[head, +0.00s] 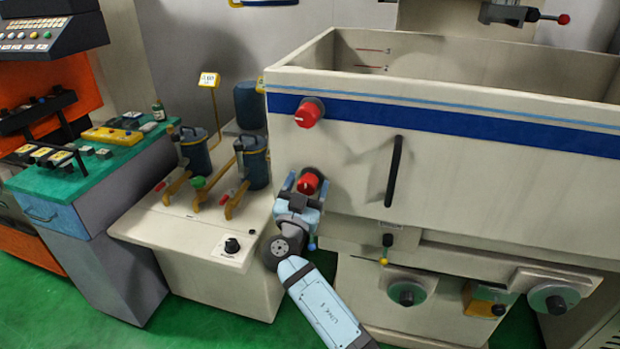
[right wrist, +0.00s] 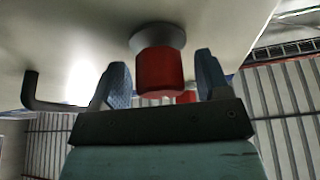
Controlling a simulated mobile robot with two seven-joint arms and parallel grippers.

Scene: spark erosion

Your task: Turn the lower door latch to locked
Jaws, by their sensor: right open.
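The lower door latch (head: 308,183) is a red knob on a grey round base on the front of the cream tank, near its left edge. The upper latch (head: 308,113), a similar red knob, sits above it on the blue stripe. My right gripper (head: 302,187) is at the lower latch. In the right wrist view the open fingers (right wrist: 162,85) stand on either side of the red knob (right wrist: 160,72), with a gap to each finger. My left gripper is not in view.
A black door handle (head: 393,170) stands out to the right of the latches. Filter canisters with yellow levers (head: 236,190) stand close on the left. Handwheels (head: 407,292) and a small yellow-tipped lever (head: 385,250) are below the tank.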

